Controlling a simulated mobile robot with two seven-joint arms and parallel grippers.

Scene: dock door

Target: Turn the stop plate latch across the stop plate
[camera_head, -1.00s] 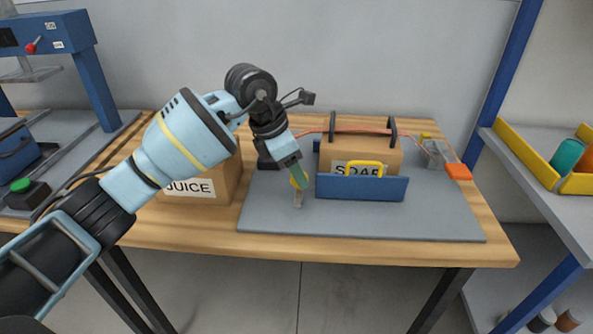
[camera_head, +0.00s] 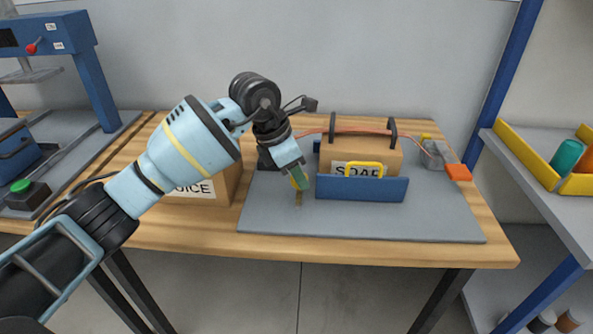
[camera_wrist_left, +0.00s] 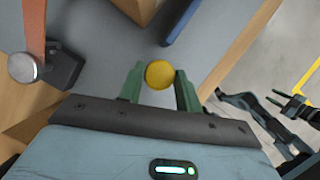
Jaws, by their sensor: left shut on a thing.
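In the left wrist view, the knob (camera_wrist_left: 159,75) sits between the fingertips (camera_wrist_left: 160,86). A short thin brownish piece (camera_head: 298,200) shows below the fingers. The latch's turn angle is mostly hidden by the fingers.
A JUICE carton (camera_head: 215,188) stands left, behind my arm. A dark block (camera_head: 267,158) is behind the gripper. A reddish line (camera_head: 360,130) runs over the SOAP carton to an orange block (camera_head: 458,172). The front of the grey board (camera_head: 360,224) is clear.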

